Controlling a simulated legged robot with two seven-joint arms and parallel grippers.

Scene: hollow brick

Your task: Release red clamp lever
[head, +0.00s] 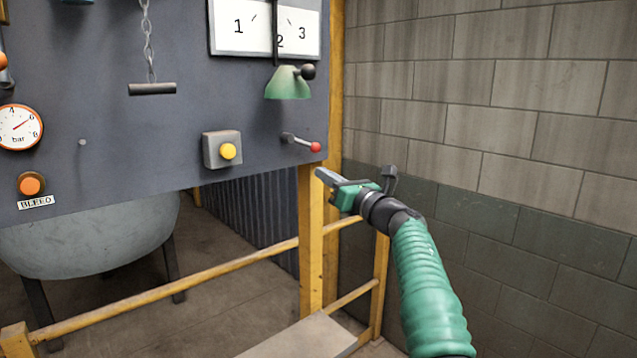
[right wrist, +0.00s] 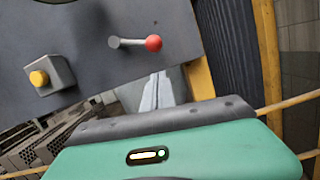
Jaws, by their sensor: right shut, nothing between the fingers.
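The red clamp lever (head: 301,143) is a short grey rod with a red ball at its right end, on the lower right of the dark panel. In the right wrist view the lever (right wrist: 135,42) sticks out to the right, nearly level, its red ball nearest the panel's edge. My right gripper (head: 322,174) is shut and empty. Its fingertips are just below and slightly right of the red ball in the head view, apart from it. In the right wrist view the shut fingers (right wrist: 158,85) show below the lever. My left gripper is not in view.
A yellow button on a grey box (head: 222,150) sits left of the lever. A green lamp shade (head: 288,84) is above it. A yellow post (head: 311,240) and a yellow rail (head: 190,282) stand below the panel. A block wall (head: 500,120) is at the right.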

